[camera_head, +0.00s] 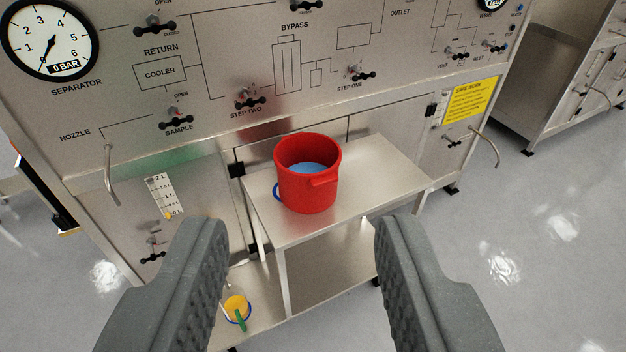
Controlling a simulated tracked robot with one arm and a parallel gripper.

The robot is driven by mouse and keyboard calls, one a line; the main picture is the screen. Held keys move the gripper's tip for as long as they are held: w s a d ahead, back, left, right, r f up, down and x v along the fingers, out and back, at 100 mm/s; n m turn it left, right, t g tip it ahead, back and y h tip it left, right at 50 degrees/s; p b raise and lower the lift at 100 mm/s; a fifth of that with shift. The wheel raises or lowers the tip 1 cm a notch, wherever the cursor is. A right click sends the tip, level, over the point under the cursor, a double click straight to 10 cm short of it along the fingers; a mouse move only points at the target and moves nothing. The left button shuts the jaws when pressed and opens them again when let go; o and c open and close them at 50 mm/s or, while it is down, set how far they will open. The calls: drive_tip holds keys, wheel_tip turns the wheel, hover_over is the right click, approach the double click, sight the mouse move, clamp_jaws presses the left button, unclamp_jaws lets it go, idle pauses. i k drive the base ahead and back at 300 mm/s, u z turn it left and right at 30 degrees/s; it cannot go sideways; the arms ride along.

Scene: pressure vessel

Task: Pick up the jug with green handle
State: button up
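A small clear jug with a green handle (241,321) and yellow-orange contents (236,303) stands low at the bottom left of the view, on the low shelf beneath the panel. It shows just right of my gripper's left finger. The handle faces toward me. My gripper (302,250) is open and empty, with its two grey fingers wide apart. It is above and in front of the steel table, and the jug is well below it, apart from the fingers.
A red bucket (308,183) with blue liquid stands on the steel side table (385,175). The steel panel (210,60) with valves, a gauge (48,38) and a nozzle pipe (110,175) rises behind. A bent pipe (487,148) juts out at right. Floor at right is clear.

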sight(233, 303)
drive_tip(key=u, duration=0.7)
drive_tip(key=k, duration=0.45)
drive_tip(key=z, duration=0.6)
drive_tip(key=i, duration=1.45)
drive_tip(key=u, duration=0.75)
